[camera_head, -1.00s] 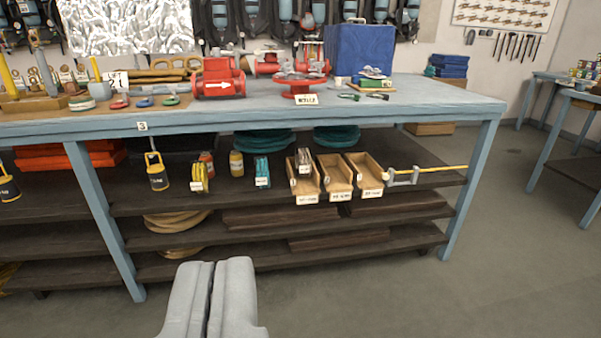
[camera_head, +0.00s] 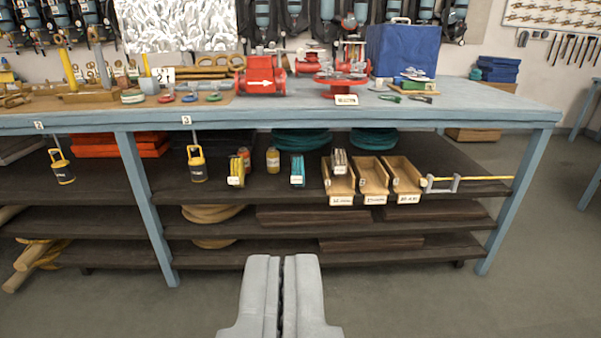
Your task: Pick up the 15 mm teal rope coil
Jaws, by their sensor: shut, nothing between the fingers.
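A small upright teal bundle with a white label (camera_head: 297,172) stands on the upper shelf under the bench, left of the wooden trays. Two larger teal coils lie flat farther back on that shelf, one at the middle (camera_head: 301,140) and one to its right (camera_head: 373,139). I cannot read a size on any of the teal things. My gripper (camera_head: 283,258) is shut and empty at the bottom of the view, in front of the lower shelves and well short of the teal things.
Three wooden trays (camera_head: 373,180) with labels stand at the shelf's front edge. A yellow-and-teal-free clear floor (camera_head: 400,300) lies before the bench. A blue bench leg (camera_head: 150,210) stands at left. A yellow rod (camera_head: 470,179) in grey holders is at right.

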